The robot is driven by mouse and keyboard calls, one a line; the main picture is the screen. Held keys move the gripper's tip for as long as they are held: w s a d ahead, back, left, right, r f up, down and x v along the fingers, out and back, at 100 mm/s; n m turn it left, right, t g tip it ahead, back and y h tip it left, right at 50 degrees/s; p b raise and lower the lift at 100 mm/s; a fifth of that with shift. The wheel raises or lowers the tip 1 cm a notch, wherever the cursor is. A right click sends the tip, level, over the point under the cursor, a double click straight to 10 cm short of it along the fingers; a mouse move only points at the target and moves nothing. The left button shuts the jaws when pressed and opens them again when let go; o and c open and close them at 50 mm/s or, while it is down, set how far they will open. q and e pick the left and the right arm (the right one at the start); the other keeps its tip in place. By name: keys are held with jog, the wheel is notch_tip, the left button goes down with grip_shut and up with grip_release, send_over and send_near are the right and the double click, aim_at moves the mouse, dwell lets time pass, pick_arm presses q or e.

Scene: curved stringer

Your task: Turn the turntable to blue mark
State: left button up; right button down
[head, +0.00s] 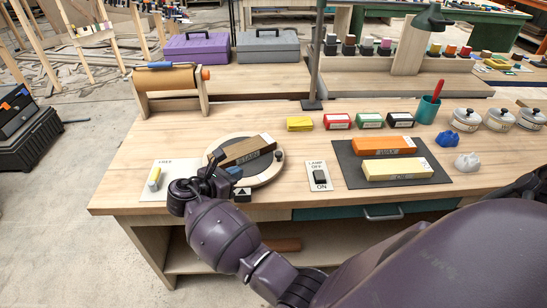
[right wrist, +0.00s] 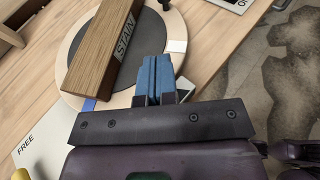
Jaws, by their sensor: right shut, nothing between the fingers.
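The turntable (head: 266,178) is a round pale disc with a dark inner ring on the workbench. A brown wooden block labelled STAIN (head: 245,151) lies across it. A small black knob (head: 279,155) stands near the rim. In the right wrist view a blue mark (right wrist: 88,103) sits on the rim left of my fingers, and a white mark (right wrist: 177,45) is to their right. A black triangle sign (head: 242,194) is at the front edge. My right gripper (head: 232,172) is shut and empty, its blue fingertips over the near rim; contact is unclear. My left gripper is not in view.
A FREE plate (head: 160,182) with a yellow-grey piece is left of the turntable. A lamp switch plate (head: 319,176) is to the right, then a dark mat (head: 350,172) with orange and yellow blocks. A roll stand (head: 170,88) and a lamp post (head: 316,60) stand behind.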

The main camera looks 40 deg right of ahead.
jog(key=shift+s+d+g, duration=0.15)
jog(key=shift+s+g, duration=0.1)
jog(key=shift+g, duration=0.05)
jog(key=shift+d+f, duration=0.1)
jog(key=shift+d, duration=0.1)
jog(key=b, duration=0.1)
send_near(276, 155)
jog(key=shift+d+f, duration=0.65)
jog(key=shift+f, duration=0.35)
jog(key=x, duration=0.2)
jog(key=r+x, duration=0.1)
jog(key=x, duration=0.1)
jog(key=shift+w+d+f, duration=0.1)
jog(key=shift+w+d, duration=0.1)
jog(key=shift+d, duration=0.2)
jog(key=shift+w+d+b, duration=0.1)
jog(key=shift+d+b, duration=0.2)
jog(key=shift+d, duration=0.1)
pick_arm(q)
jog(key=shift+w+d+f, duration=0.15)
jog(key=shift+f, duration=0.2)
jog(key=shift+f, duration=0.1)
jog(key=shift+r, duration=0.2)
pick_arm(e)
jog(key=shift+d, duration=0.15)
